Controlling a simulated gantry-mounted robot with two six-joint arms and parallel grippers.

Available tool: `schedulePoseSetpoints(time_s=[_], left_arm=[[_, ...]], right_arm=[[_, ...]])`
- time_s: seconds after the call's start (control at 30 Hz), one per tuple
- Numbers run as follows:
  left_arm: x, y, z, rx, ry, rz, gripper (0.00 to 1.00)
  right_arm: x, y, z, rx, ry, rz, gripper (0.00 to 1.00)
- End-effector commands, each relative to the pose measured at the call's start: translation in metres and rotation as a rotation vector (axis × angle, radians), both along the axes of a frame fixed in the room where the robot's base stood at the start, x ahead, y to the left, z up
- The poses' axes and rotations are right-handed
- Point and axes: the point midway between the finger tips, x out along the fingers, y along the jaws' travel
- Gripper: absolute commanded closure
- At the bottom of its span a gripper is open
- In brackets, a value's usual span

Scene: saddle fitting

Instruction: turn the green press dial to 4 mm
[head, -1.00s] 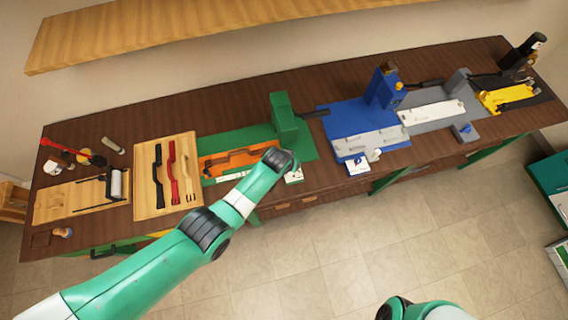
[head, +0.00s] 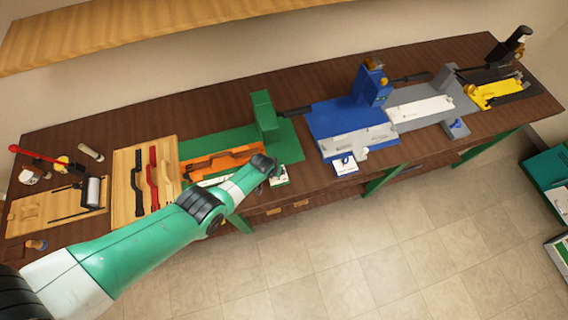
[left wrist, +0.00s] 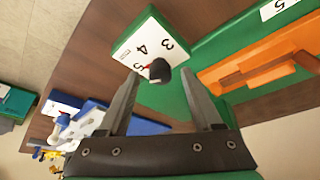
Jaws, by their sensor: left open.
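The green press (head: 264,115) stands at the middle of the bench. Its dial has a white face (head: 279,177) at the bench's front edge, partly hidden by my left arm in the head view. In the left wrist view the dial face (left wrist: 128,50) carries the digits 3, 4 and a partly covered 5. The black knob (left wrist: 159,71) has a red mark on the side toward the 5. My left gripper (left wrist: 160,84) is open, with one finger on each side of the knob and no clear contact. In the head view my left gripper (head: 268,166) is at the dial.
An orange saddle fixture (head: 215,161) lies beside the dial on the green base. A blue press (head: 371,85) with its own white dial card (head: 344,164) stands to the right. A wooden tray (head: 128,190) with several coloured parts lies left. The floor in front is clear.

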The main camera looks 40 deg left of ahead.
Motion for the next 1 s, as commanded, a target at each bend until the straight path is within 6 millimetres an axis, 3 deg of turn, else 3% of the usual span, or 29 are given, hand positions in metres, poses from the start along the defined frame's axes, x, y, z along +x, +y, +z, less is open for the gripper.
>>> schedulePoseSetpoints(time_s=[0.33,0.7,1.0], left_arm=[[0.0011,0.0007,-0.0039,0.0,0.0,0.0,0.34],[0.0011,0.0004,-0.0039,0.0,0.0,0.0,0.98],[0.0009,0.0007,-0.0042,0.0,0.0,-0.008,1.0]], right_arm=[[-0.0005,-0.0001,-0.0045,0.0,-0.002,0.0,0.5],[-0.0004,-0.0001,-0.0045,0.0,-0.002,0.0,0.5],[-0.0004,-0.0001,-0.0047,0.0,-0.001,0.0,0.5]])
